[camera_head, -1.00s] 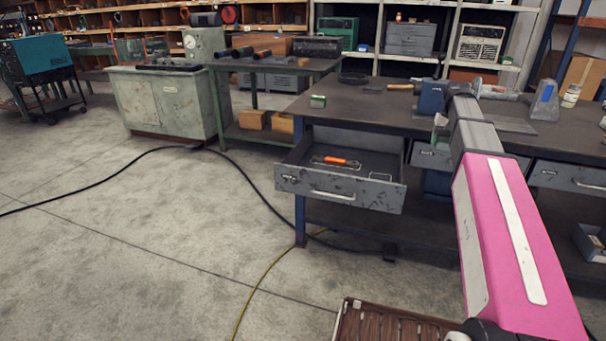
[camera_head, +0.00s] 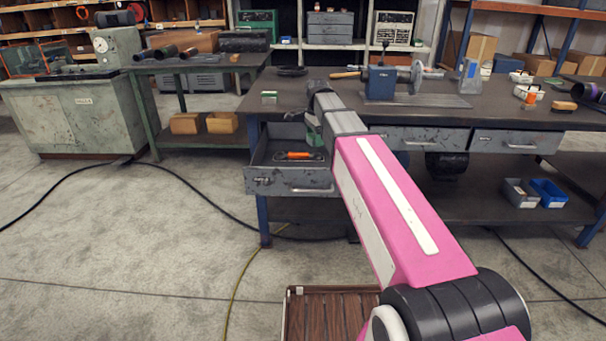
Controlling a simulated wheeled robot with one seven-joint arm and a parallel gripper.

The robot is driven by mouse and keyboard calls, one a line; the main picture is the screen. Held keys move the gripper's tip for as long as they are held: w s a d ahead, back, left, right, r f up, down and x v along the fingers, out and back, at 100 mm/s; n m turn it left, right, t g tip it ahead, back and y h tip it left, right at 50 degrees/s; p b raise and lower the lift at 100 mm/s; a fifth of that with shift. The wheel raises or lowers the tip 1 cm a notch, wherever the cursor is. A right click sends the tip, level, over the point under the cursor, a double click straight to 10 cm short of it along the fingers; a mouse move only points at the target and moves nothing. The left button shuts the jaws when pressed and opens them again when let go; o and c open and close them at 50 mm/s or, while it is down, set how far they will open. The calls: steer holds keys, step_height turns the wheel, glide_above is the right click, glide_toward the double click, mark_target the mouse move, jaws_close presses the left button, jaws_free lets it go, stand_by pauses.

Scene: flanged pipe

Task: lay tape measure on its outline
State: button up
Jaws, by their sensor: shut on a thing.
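My gripper (camera_head: 313,133) is at the far end of my pink and grey arm, low over the right side of an open drawer, mostly hidden by the arm. It is shut on a small green thing (camera_head: 314,140), seemingly the tape measure, too small and covered to tell clearly. The open grey drawer (camera_head: 292,182) hangs from the workbench's left end. An orange-handled tool (camera_head: 298,156) lies in it. I cannot make out the tape measure's outline.
The workbench (camera_head: 440,108) carries a small green-and-white box (camera_head: 269,97), a blue vise-like device (camera_head: 381,82) and, at the right, an orange item (camera_head: 530,98). Grey and blue bins (camera_head: 549,192) sit on its lower shelf.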

mark_target(304, 165)
steer(key=s+a+f+m, duration=0.1)
steer(key=s+a+m, duration=0.2)
steer(key=a+m, duration=0.2)
steer(key=shift+w+d+f, duration=0.15)
steer(key=shift+f, duration=2.4)
steer(key=shift+w+d+f, duration=0.1)
steer(key=shift+f, duration=2.45)
steer(key=shift+f, duration=0.2)
steer(key=o, duration=1.1)
steer(key=shift+o, duration=0.2)
steer(key=shift+r, duration=0.1)
step_height(304, 165, up, 12)
steer(key=shift+r, duration=0.1)
